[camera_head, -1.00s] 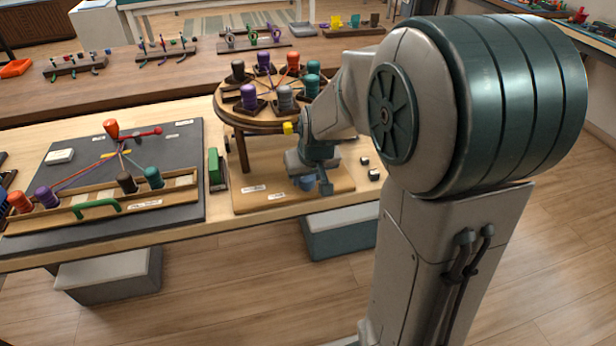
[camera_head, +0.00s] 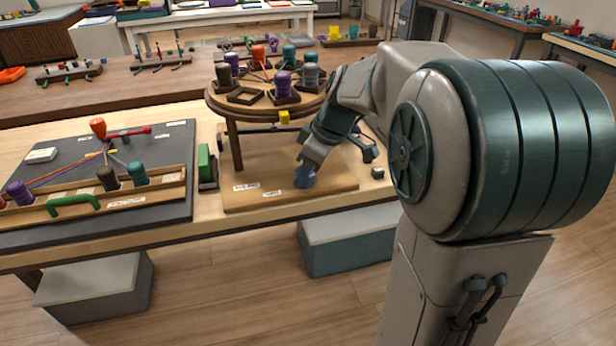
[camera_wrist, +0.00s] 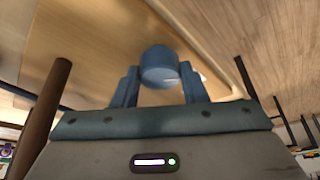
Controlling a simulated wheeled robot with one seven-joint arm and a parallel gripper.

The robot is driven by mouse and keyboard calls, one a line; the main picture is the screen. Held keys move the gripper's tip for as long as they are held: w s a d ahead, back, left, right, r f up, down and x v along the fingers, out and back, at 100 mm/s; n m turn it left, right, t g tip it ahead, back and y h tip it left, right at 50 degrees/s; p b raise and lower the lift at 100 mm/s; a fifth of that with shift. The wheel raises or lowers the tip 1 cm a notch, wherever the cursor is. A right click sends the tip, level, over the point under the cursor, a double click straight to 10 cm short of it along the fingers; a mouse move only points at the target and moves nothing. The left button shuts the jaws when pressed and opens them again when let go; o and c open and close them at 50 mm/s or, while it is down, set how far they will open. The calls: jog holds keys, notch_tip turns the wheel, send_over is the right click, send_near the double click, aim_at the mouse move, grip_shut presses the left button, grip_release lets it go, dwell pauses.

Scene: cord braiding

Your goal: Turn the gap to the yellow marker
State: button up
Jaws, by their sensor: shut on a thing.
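The round wooden turntable (camera_head: 220,99) stands on legs above a wooden base board, with several bobbins in square holders around its top. My gripper (camera_head: 306,171) is low under the turntable's front right. In the wrist view it is shut on a blue cylinder (camera_wrist: 159,66) between its fingers. What the cylinder joins to is hidden.
A green block (camera_head: 206,164) stands left of the base board (camera_head: 250,200). Farther left, a dark mat (camera_head: 165,216) carries a braiding stand with bobbins and cords. A small dark block (camera_head: 377,173) lies to the right. Grey boxes (camera_head: 345,245) stand on the floor in front.

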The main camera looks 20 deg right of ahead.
jog(key=shift+n+g+y+b, duration=0.3)
jog(key=shift+n+g+b, duration=0.15)
jog(key=shift+n, duration=1.05)
jog(key=o, duration=1)
jog(key=p+v, duration=0.3)
jog(key=v, duration=1.1)
jog(key=shift+w, duration=0.2)
jog(key=shift+f, duration=0.1)
